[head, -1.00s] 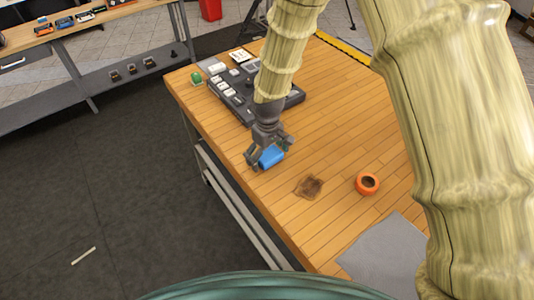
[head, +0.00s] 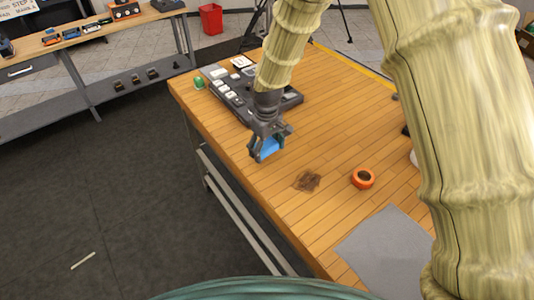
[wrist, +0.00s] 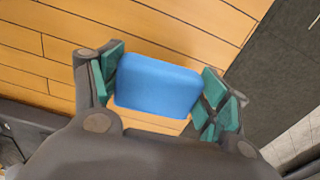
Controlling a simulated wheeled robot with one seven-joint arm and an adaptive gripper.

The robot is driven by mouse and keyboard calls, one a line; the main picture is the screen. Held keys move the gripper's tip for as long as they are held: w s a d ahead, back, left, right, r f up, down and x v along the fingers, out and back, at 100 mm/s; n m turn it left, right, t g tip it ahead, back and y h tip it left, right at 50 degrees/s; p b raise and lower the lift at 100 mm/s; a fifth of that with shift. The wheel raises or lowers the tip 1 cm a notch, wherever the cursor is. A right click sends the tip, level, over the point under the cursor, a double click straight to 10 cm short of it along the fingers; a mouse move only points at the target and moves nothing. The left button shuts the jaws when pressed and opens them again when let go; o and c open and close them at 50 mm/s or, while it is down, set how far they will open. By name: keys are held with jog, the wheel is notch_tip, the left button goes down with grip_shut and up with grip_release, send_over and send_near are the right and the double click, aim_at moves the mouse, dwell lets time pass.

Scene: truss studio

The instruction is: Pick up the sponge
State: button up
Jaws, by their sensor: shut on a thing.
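The blue sponge (head: 269,147) is a small block held between the fingers of my gripper (head: 267,150), near the left edge of the wooden table (head: 330,150). In the wrist view the sponge (wrist: 157,86) sits between the green finger pads of my gripper (wrist: 160,88), which touch its two ends. The wooden top shows beneath and behind it. The sponge looks raised off the table, though the exact gap cannot be told.
A dark control panel (head: 290,98) with white buttons lies behind my gripper. A brown stain (head: 307,181), an orange ring-shaped roll (head: 363,178) and a grey mat (head: 385,250) are to the right. Dark floor (head: 100,200) lies beyond the table's left edge.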

jog(key=shift+w+r, duration=0.1)
jog(key=shift+w, duration=0.3)
jog(key=s+d+b, duration=0.2)
jog(key=s, duration=0.2)
jog(key=s+d+r+b, duration=0.1)
jog(key=s+d, duration=0.1)
jog(key=s, duration=0.3)
jog(key=s+d+b, duration=0.2)
jog(key=s+d, duration=0.1)
jog(key=s, duration=0.2)
jog(key=shift+s+r+b, duration=0.25)
jog(key=shift+r+b, duration=0.1)
jog(key=shift+r, duration=0.05)
jog(key=shift+o, duration=0.7)
jog(key=shift+c, duration=0.4)
